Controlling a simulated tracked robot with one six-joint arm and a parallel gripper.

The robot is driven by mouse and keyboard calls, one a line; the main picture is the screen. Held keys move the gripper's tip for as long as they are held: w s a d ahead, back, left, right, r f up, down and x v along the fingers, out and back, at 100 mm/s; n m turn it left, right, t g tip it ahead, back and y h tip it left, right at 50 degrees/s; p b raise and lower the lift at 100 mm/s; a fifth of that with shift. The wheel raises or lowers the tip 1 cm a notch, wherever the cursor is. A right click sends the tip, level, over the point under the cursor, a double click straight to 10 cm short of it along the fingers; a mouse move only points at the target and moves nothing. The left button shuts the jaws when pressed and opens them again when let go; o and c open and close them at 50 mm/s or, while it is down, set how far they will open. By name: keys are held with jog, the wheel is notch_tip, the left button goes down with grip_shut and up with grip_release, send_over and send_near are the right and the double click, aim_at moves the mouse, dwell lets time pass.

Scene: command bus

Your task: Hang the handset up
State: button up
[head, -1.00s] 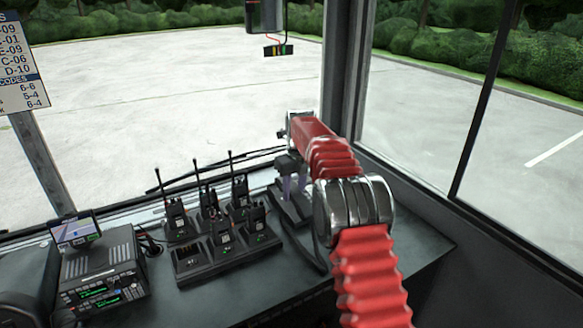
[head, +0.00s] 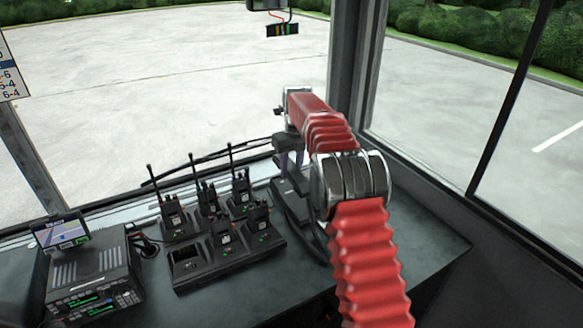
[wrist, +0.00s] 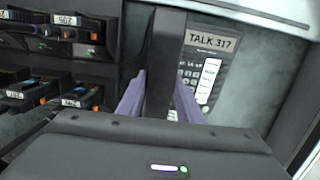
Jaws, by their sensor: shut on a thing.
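My gripper (head: 291,162) reaches down over the desk at the window corner. In the wrist view its two purple fingers (wrist: 160,100) are shut on the black handset (wrist: 163,55), which runs up the picture between them. Behind and to the right of the handset is the desk phone (wrist: 212,42), with a "TALK 317" label, keys and a white list. In the head view the phone and handset are a dark shape under my gripper, hard to tell apart. Whether the handset touches the cradle cannot be told; its lower end is hidden by my gripper body.
A charger rack (head: 228,264) with several handheld radios stands just left of the phone. Further left is a radio unit (head: 92,275) with a small screen on top. The window post and glass are close behind and right. Bare desk (head: 415,250) lies to the right.

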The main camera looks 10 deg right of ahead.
jog(key=shift+d+f, duration=0.25)
jog(key=shift+f, duration=3.35)
jog(key=shift+w, duration=0.1)
jog(key=o, duration=1.3)
jog(key=r, duration=0.4)
jog(key=s+r, duration=0.1)
jog(key=r, duration=0.8)
jog(key=shift+s+d+r, duration=0.25)
jog(key=shift+s+d, duration=0.05)
jog(key=shift+s, duration=0.1)
